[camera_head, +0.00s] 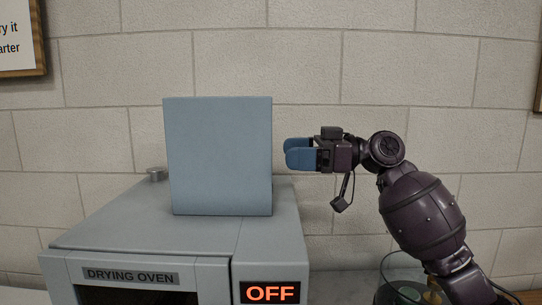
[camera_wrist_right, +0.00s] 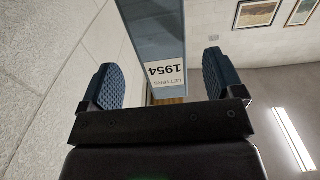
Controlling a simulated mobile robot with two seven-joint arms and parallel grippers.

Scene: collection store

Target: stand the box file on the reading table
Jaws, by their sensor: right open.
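The box file (camera_head: 219,157) is a light blue upright block standing on top of the drying oven (camera_head: 120,232). In the right wrist view the box file (camera_wrist_right: 158,35) shows its narrow side with a white label reading "LETTERS 1954". My right gripper (camera_head: 287,152) is open, with blue fingertips pointing left just to the right of the box file. In the wrist view the box file's near edge lies ahead, between the lines of the two spread fingers. A small gap seems to remain in the head view. My left gripper and the reading table are not in view.
The oven has a lit "OFF" sign (camera_head: 270,293) on its front. A small metal cap (camera_head: 156,174) stands on its top, left of the file. A block wall (camera_head: 300,60) rises behind. A round dark object (camera_head: 405,290) sits low at right, partly behind my arm.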

